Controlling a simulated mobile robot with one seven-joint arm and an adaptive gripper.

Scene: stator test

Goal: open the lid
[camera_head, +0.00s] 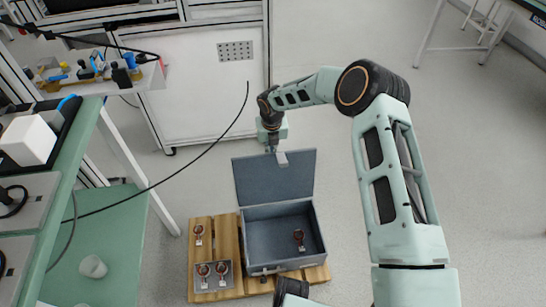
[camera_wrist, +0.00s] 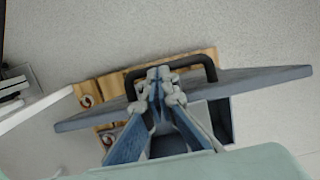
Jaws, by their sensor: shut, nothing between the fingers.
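The grey box (camera_head: 268,262) stands on a wooden pallet, and its lid (camera_head: 275,182) is raised, standing up from the box's far edge. The inside of the box is open to view, with one copper-coloured stator (camera_head: 299,238) in it. My gripper (camera_head: 272,147) is at the lid's top edge. In the wrist view the gripper's fingers (camera_wrist: 164,76) are shut and lie across the middle of the lid's black handle (camera_wrist: 205,62). Whether the fingers touch the handle I cannot tell. The lid (camera_wrist: 265,80) shows almost edge-on there.
The pallet (camera_head: 230,240) carries another stator (camera_head: 198,235) and a grey plate (camera_head: 212,286) with two more. A green workbench (camera_head: 60,200) is on the left, with a white cup (camera_head: 93,266) on its lower shelf. A white cabinet (camera_head: 190,90) stands behind. Floor to the right is clear.

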